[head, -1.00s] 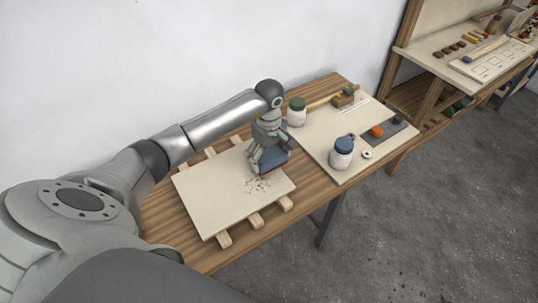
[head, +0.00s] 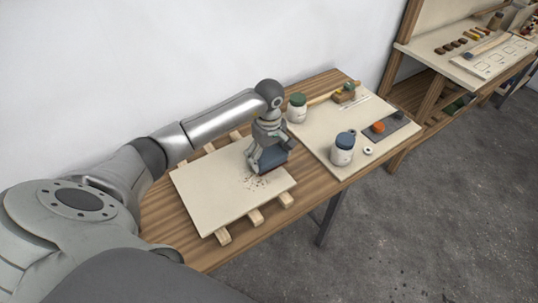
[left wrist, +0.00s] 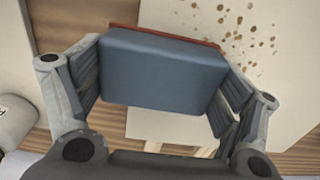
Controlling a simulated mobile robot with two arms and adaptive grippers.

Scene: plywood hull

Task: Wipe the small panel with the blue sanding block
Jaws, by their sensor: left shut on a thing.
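The small panel (head: 215,200) is a pale flat board lying on wooden slats on the bench. Dark brown specks (head: 257,183) lie near its right part and also show in the left wrist view (left wrist: 240,28). My left gripper (head: 268,163) is shut on the blue sanding block (head: 273,158), which is over the panel's far right part, behind the specks. In the left wrist view the block (left wrist: 160,72) sits between both fingers, with a reddish layer along its far edge. I cannot tell whether the block touches the panel. My right gripper is not in view.
Right of the panel, a pale board (head: 325,135) holds a blue-lidded jar (head: 343,150), a green-lidded jar (head: 297,109), a dark mat with an orange item (head: 379,127) and a small white ring (head: 368,151). A second bench (head: 455,62) stands at the back right.

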